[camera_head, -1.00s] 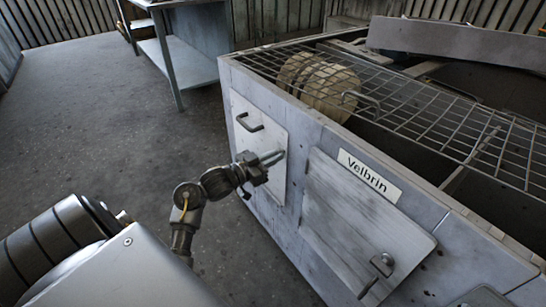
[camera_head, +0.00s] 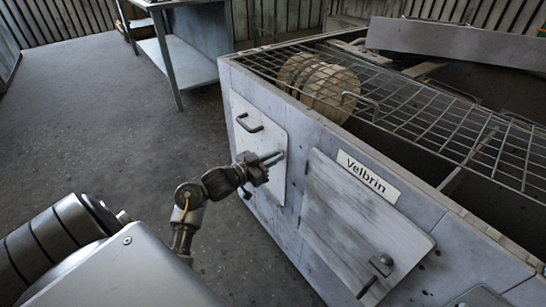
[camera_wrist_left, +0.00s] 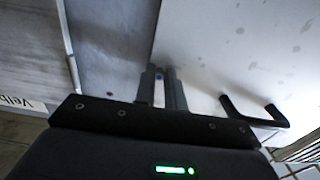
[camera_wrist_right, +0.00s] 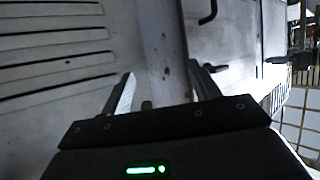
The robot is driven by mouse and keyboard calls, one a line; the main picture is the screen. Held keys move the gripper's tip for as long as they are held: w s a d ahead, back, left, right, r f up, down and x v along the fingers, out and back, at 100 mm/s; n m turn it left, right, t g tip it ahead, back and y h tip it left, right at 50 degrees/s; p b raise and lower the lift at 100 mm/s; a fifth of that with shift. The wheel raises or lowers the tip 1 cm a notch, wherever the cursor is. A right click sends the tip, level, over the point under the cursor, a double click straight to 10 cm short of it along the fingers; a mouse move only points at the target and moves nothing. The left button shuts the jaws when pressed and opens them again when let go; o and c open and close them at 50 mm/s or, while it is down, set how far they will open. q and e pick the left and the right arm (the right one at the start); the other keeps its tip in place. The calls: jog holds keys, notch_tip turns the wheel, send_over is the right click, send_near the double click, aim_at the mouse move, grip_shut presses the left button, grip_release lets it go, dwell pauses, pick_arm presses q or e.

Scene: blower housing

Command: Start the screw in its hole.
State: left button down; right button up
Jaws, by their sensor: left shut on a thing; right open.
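My left gripper (camera_head: 276,158) is shut, with its fingertips at or just in front of the pale panel (camera_head: 262,120) on the housing's side. In the left wrist view the fingers (camera_wrist_left: 163,72) are close together near the edge of this panel (camera_wrist_left: 245,45). A small bluish spot shows between them; the screw itself is too small or hidden to make out. The hole is not clearly visible. My right gripper (camera_wrist_right: 163,83) is open in the right wrist view, in front of a pale surface. My right arm is out of the head view.
The panel has a dark handle (camera_head: 248,122). A second door (camera_head: 365,225) with a latch sits right of it, below the Velbrin label (camera_head: 369,174). A wire grid (camera_head: 430,115) covers the housing top. A metal table (camera_head: 185,60) stands behind. Slotted louvres (camera_wrist_right: 55,50) show near my right gripper.

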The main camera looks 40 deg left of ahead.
pick_arm(q)
jog(key=shift+w, duration=0.1)
jog(key=c, duration=0.9)
grip_release()
jog(key=p+v, duration=0.4)
jog(key=v, duration=0.4)
dwell(0.3)
